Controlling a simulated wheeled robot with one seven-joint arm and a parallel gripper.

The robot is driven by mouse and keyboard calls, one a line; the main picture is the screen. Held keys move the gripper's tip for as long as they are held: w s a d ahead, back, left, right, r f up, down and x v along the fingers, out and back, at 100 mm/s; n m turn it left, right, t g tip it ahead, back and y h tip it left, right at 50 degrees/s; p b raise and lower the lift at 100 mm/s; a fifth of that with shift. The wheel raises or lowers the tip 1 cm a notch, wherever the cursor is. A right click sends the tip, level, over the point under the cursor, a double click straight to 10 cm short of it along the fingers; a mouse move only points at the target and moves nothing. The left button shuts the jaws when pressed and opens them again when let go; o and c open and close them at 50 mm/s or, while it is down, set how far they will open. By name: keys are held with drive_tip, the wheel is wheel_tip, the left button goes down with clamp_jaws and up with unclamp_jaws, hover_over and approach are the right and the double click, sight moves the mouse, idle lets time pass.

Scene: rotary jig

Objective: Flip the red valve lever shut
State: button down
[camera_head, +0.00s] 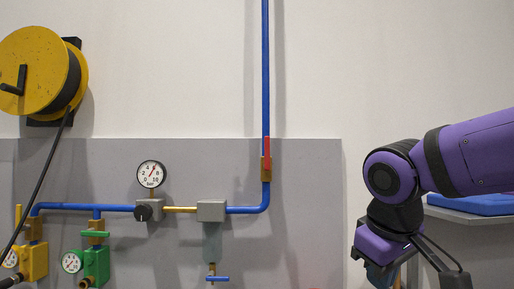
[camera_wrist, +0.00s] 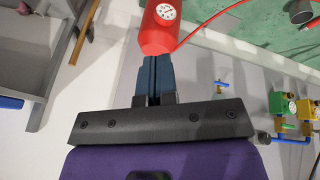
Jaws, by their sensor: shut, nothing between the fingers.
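The red valve lever (camera_head: 267,152) stands upright, in line with the vertical blue pipe (camera_head: 265,80), on a brass valve body (camera_head: 265,170) on the grey wall panel. I cannot make out the lever in the wrist view. My gripper (camera_wrist: 153,62) is shut and empty in the wrist view, its dark blue fingers together. In the head view my arm is at the right, well to the right of the lever and lower, and the fingertips are not clearly visible.
A red cylinder with a gauge (camera_wrist: 157,30) lies just beyond my fingertips in the wrist view; I cannot tell whether they touch. A pressure gauge (camera_head: 152,174), yellow valve (camera_head: 35,262), green valve (camera_head: 96,265) and hose reel (camera_head: 38,72) are left of the lever.

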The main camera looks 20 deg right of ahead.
drive_tip(key=w+a+r+n+h, duration=0.1)
drive_tip(key=w+r+n+h, duration=0.25)
drive_tip(key=w+r, duration=0.6)
drive_tip(key=t+h, duration=0.3)
drive_tip(key=h, duration=0.4)
approach(267, 153)
wheel_tip(267, 153, down, 5)
drive_tip(key=s+d, duration=0.2)
drive_tip(key=w+a+r+t+h, duration=0.1)
drive_tip(key=a+r, duration=0.1)
drive_tip(key=a, duration=0.3)
drive_tip(key=w+a+r+h, duration=0.1)
drive_tip(key=a+r+h, duration=0.1)
drive_tip(key=a, duration=0.2)
drive_tip(key=shift+w+a+t, duration=0.3)
drive_tip(key=shift+a+t, duration=0.1)
drive_tip(key=shift+f+n, duration=0.1)
drive_tip(key=shift+n, duration=0.15)
drive_tip(key=s+d+x, duration=0.1)
drive_tip(key=s+x, duration=0.1)
drive_tip(key=x, duration=1.1)
drive_tip(key=shift+s+d, duration=0.2)
drive_tip(key=shift+s, duration=0.1)
